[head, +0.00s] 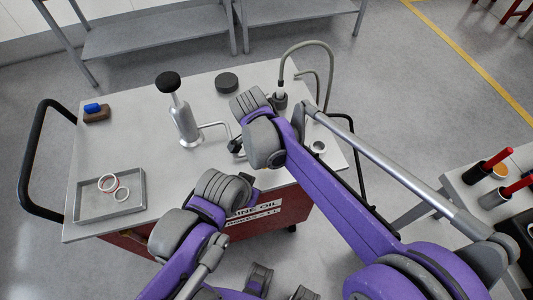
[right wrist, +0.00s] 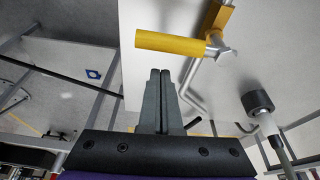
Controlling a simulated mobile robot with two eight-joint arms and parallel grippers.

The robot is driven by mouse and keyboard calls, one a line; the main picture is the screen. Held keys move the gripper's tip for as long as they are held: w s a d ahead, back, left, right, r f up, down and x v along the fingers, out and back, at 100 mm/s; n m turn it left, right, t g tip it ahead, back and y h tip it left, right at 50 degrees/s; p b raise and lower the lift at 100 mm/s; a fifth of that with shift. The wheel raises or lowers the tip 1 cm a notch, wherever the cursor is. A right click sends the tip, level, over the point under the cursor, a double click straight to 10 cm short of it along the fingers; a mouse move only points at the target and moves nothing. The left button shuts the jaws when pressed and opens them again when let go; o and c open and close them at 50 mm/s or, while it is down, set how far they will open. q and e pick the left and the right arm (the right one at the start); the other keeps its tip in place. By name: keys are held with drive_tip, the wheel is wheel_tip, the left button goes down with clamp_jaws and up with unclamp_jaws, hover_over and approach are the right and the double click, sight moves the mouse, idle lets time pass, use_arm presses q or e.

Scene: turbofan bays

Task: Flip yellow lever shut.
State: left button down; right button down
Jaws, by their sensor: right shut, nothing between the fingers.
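The yellow lever (right wrist: 170,41) shows in the right wrist view as a horizontal yellow handle. Its right end meets a metal fitting and an upright yellow piece (right wrist: 218,17). My right gripper (right wrist: 160,74) is shut and empty, its fingertips just below the handle in the picture; I cannot tell whether they touch it. In the head view my right arm reaches over the cart and hides the lever and its own fingers. My left arm is at the lower middle, its fingers not visible.
The cart top (head: 125,140) bears a silver pump bottle with a black knob (head: 185,120), a black puck (head: 227,82), a tray (head: 80,215) with two rings, and a brown-blue block (head: 97,112). A curved hose (head: 307,44) rises at the back. A side table stands right.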

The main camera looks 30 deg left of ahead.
drive_tip(key=v, duration=0.9)
drive_tip(key=shift+w+r, duration=0.2)
drive_tip(key=shift+r, duration=0.2)
drive_tip(key=shift+d, duration=0.15)
drive_tip(key=w+d+n, duration=0.1)
drive_tip(key=d+n, duration=0.1)
drive_tip(key=d, duration=0.9)
drive_tip(key=s+d+f+n+t, duration=0.1)
drive_tip(key=s+d+f+n, duration=0.1)
drive_tip(key=d, duration=0.6)
drive_tip(key=s+d+f+n+t+y+p, duration=0.1)
drive_tip(key=s+d+f+n, duration=0.1)
drive_tip(key=s+d, duration=0.4)
drive_tip(key=s+d+f+n+y, duration=0.1)
drive_tip(key=s+d+f, duration=0.3)
drive_tip(key=d, duration=0.6)
drive_tip(key=shift+d+f+n+t, duration=0.2)
drive_tip(key=shift+f+n+t, duration=0.2)
drive_tip(key=shift+n, duration=0.4)
